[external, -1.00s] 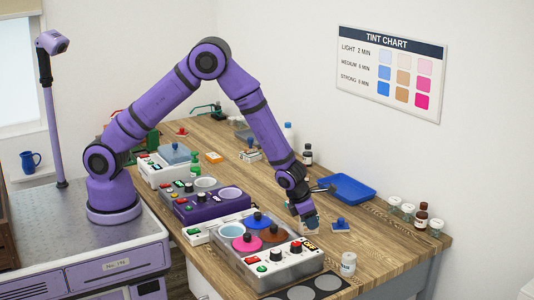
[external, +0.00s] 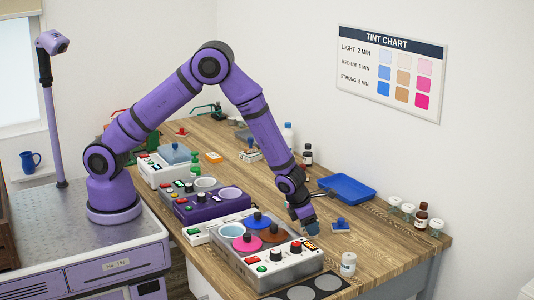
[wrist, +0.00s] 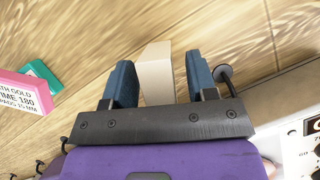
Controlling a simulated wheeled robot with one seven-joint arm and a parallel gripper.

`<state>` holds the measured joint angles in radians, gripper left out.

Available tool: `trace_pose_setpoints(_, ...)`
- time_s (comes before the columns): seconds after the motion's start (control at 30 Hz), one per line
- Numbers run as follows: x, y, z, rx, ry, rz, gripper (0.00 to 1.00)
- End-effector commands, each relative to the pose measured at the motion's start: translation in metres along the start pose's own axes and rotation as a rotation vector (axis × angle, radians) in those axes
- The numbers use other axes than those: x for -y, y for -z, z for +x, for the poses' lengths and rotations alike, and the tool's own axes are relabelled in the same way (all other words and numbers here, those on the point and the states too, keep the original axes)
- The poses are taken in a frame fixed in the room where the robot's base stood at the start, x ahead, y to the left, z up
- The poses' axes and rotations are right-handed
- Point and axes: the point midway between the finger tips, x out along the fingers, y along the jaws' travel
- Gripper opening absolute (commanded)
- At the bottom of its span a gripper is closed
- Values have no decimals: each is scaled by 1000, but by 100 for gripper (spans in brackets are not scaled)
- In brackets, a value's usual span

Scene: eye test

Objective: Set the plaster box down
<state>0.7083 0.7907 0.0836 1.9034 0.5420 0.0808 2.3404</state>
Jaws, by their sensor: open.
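The plain cream box (wrist: 155,82), which I take for the plaster box, is between my two blue fingers in the wrist view. My gripper (wrist: 158,66) is open, with a gap between the box and the right finger; the left finger is closer to it. The box's lower part is hidden behind my gripper body, and I cannot tell for sure whether its base touches the wood. In the external view my gripper (external: 312,232) points down just above the wooden table (external: 385,245), right beside the grey machine. The box cannot be made out there.
The grey machine (external: 255,273) with knobs and coloured lids stands close left of my gripper. A blue-handled stamp (external: 341,226), a white jar (external: 348,264) and a blue tray (external: 347,188) are nearby. A pink box (wrist: 28,92) lies left in the wrist view.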

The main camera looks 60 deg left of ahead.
Motion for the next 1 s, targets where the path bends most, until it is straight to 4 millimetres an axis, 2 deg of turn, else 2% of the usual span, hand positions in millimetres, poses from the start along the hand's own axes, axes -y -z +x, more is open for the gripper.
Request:
trace_pose_setpoints(0.17, 0, -1, -23, 2, 2, 0, 52)
trace_pose_setpoints(0.6, -1, -1, -100, 2, 0, 0, 52)
trace_pose_setpoints(0.83, -1, 0, -118, 1, -1, -4, 52)
trace_pose_setpoints(0.93, -10, -3, -131, 9, -11, -64, 52)
trace_pose_setpoints(1.0, -25, -7, -149, 18, -26, -163, 52)
